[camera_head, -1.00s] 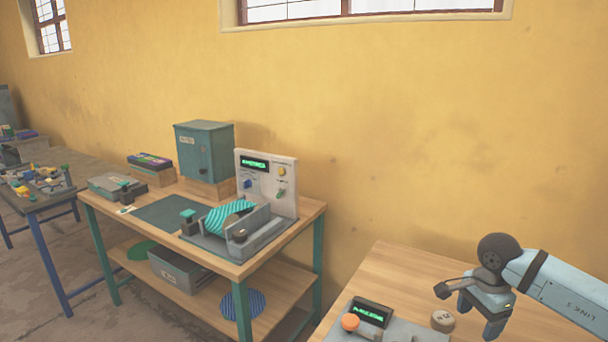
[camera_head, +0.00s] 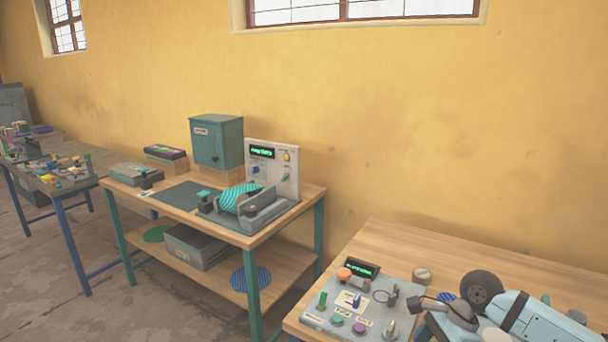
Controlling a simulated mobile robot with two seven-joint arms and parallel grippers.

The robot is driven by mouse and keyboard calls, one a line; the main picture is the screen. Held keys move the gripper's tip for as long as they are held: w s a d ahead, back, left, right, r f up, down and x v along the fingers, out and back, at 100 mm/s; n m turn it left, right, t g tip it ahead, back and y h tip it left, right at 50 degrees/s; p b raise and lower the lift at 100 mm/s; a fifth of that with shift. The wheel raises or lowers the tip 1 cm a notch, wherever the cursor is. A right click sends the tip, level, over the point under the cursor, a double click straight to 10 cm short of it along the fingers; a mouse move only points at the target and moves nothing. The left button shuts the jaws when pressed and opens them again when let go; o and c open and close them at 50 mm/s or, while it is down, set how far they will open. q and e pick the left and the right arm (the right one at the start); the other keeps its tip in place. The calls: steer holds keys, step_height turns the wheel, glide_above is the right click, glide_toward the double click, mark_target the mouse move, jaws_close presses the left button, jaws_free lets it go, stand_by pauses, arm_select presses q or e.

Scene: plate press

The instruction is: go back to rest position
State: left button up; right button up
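One of my arms, pale blue, comes in at the lower right; its link was marked LINKS in the earlier frame, so I take it as my left. Its gripper (camera_head: 450,314) is dark and low over the right-hand table (camera_head: 455,245), just right of the grey control panel (camera_head: 325,316). Its fingers are foreshortened and partly cut off by the lower edge, so its opening is unclear. I see nothing held in it. My other gripper is out of view. The plate press (camera_head: 262,208) stands on the middle table with a teal striped piece (camera_head: 238,197) in it.
The middle table also bears a green cabinet (camera_head: 216,142) and a dark mat (camera_head: 181,196). A cluttered table (camera_head: 60,178) is at left. The right table's back is clear.

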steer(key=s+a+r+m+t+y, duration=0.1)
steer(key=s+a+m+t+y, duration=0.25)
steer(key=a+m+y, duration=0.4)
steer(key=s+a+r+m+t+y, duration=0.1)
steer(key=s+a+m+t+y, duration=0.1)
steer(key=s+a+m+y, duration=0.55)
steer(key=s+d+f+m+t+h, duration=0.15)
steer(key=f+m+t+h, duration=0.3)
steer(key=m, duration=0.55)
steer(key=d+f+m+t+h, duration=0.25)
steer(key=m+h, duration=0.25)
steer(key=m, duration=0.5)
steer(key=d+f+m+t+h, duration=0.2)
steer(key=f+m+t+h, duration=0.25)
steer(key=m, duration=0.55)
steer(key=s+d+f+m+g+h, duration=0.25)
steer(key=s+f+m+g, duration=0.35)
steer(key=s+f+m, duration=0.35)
arm_select(q)
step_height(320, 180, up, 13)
steer(key=p, duration=1.4)
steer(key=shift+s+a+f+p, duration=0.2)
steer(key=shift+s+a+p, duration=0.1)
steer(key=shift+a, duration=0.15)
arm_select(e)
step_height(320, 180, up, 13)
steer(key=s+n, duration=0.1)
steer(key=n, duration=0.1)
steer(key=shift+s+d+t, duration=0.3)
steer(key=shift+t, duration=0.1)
